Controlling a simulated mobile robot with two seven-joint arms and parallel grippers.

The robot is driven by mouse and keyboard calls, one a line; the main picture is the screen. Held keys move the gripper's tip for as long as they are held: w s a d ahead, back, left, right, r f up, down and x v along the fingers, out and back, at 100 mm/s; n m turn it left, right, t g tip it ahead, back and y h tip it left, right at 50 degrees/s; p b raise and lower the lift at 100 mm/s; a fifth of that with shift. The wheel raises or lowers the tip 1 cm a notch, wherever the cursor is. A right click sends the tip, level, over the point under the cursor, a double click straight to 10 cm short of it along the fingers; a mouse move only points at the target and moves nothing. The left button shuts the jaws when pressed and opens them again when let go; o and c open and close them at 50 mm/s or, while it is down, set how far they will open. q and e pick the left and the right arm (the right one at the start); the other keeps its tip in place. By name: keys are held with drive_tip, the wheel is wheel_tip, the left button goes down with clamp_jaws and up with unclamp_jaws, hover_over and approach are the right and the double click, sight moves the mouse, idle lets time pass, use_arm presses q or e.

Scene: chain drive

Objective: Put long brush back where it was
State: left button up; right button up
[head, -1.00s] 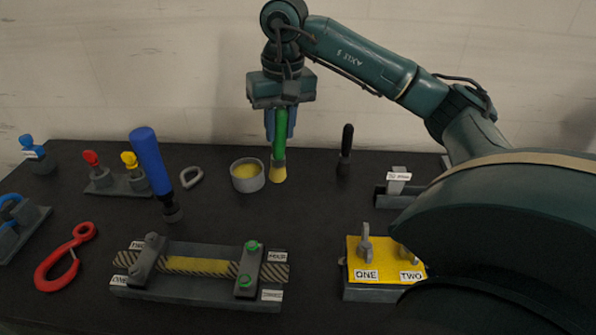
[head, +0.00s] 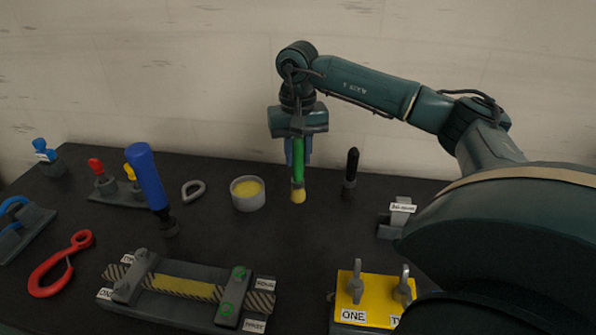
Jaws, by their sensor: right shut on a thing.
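The long brush (head: 298,176) has a green handle and yellow bristles and hangs upright, bristles down. My right gripper (head: 298,152) is shut on its handle from above. The bristle end is between the round grey pot of yellow stuff (head: 248,204) and an upright black-handled tool (head: 350,172). I cannot tell whether the bristles touch the table. My left gripper is not in view.
A clamped chain or rope fixture (head: 185,290) lies in front. A blue-handled tool (head: 148,180) stands tilted, left of the pot. A yellow plate with wing nuts (head: 372,290) is at front right. The dark table (head: 290,240) is clear between them.

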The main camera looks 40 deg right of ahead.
sight(298, 170)
drive_tip(key=shift+f+p, duration=0.3)
drive_tip(key=shift+f, duration=2.05)
drive_tip(key=shift+f, duration=0.2)
drive_tip(key=o, duration=1)
drive_tip(key=shift+r, duration=0.2)
wheel_tip(298, 170, up, 12)
drive_tip(key=shift+r+b, duration=0.1)
drive_tip(key=shift+b, duration=0.75)
